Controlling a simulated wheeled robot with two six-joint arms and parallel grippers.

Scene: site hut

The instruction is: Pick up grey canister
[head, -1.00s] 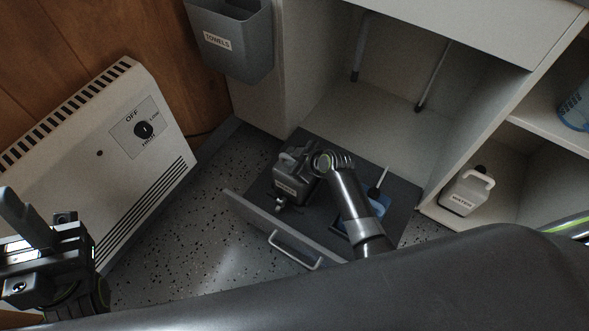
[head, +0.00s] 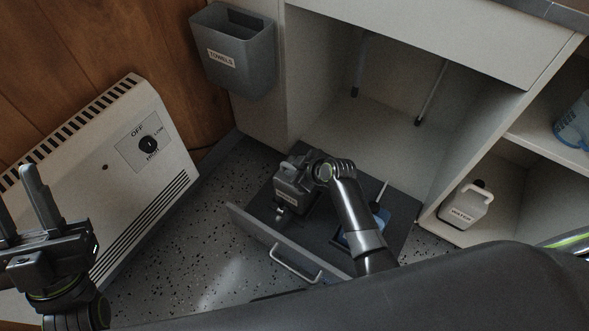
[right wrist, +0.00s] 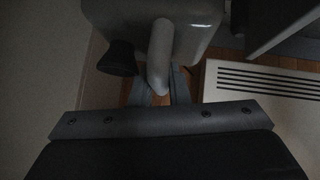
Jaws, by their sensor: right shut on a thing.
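The grey canister (head: 285,195) has a pale label and stands in or just above the open low drawer (head: 262,212). My right gripper (head: 299,168) is shut on it near its top. In the right wrist view the canister (right wrist: 190,14) is at the top of the picture, with its handle (right wrist: 159,62) between my fingers and a black cap (right wrist: 118,58) beside it. I cannot tell whether its base touches the drawer floor. My left gripper (head: 24,208) is open and empty in front of the heater.
A blue item (head: 379,222) lies in the drawer behind my right arm. A white heater (head: 110,170) stands at the left. A towels bin (head: 235,62) hangs on the cabinet. A white water canister (head: 465,206) is on the low right shelf, and a blue container (head: 574,128) is above.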

